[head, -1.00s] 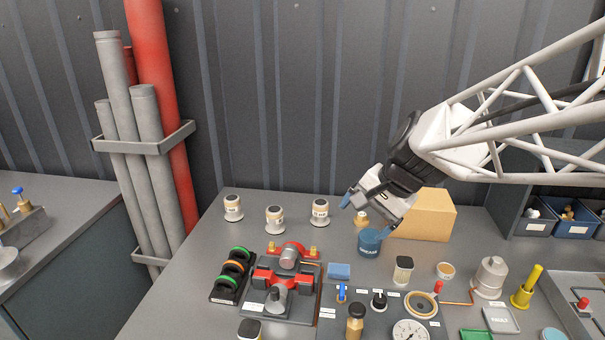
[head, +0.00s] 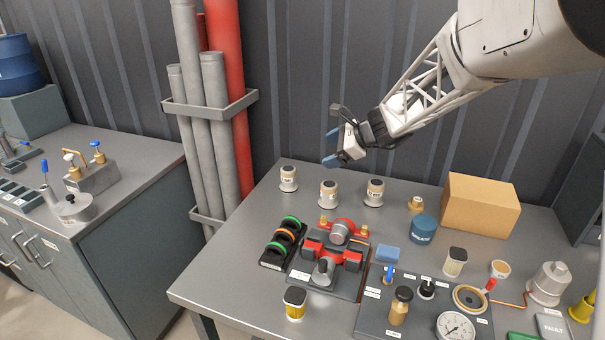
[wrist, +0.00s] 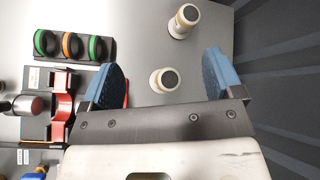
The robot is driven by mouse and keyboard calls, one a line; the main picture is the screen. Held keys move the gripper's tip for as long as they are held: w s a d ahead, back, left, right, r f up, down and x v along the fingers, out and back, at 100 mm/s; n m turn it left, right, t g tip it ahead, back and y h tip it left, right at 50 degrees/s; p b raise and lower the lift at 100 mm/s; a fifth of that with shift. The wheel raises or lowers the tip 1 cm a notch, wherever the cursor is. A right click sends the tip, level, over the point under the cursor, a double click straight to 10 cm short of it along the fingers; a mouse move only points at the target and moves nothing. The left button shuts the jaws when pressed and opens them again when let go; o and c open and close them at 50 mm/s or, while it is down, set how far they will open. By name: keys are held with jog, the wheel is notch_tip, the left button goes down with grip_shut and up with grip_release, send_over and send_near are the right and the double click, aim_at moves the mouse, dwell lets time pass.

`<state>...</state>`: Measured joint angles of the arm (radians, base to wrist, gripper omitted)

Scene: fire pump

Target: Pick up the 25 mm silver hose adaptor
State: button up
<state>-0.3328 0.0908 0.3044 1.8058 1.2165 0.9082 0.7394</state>
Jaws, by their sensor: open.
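Three short cream-and-grey adaptors with dark round tops stand upright in a row at the back of the bench: the left one (head: 288,179), the middle one (head: 328,194) and the right one (head: 375,192). Their labels are too small to read, so I cannot tell which is the 25 mm silver one. My gripper (head: 331,147) is open and empty, above the row near the wall. In the wrist view, one adaptor (wrist: 165,81) shows between the blue fingers and another (wrist: 184,21) lies farther up. The third does not show there.
A red clamp fixture (head: 333,256) and a rack of coloured rings (head: 284,243) stand in front of the row. A blue grease tin (head: 424,230), a small brass fitting (head: 416,203) and a cardboard box (head: 481,206) stand to the right. Grey pipes (head: 212,120) rise at left.

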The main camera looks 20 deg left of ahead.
aim_at(289, 179)
jog(key=w+a+f+m+y, duration=0.1)
jog(key=w+a+f+m, duration=0.1)
jog(key=a, duration=0.3)
jog(key=w+a+f+m, duration=0.1)
jog(key=w+a+f, duration=0.2)
jog(key=w+a, duration=0.1)
jog(key=w+a+f+m+y, duration=0.1)
jog(key=w+a+f+m, duration=0.1)
jog(key=a, duration=0.4)
jog(key=shift+w+f+m+t+y, duration=0.3)
jog(key=shift+w+f, duration=0.4)
jog(key=shift+f, duration=0.05)
jog(key=shift+d+f, duration=0.1)
jog(key=shift+f, duration=1.7)
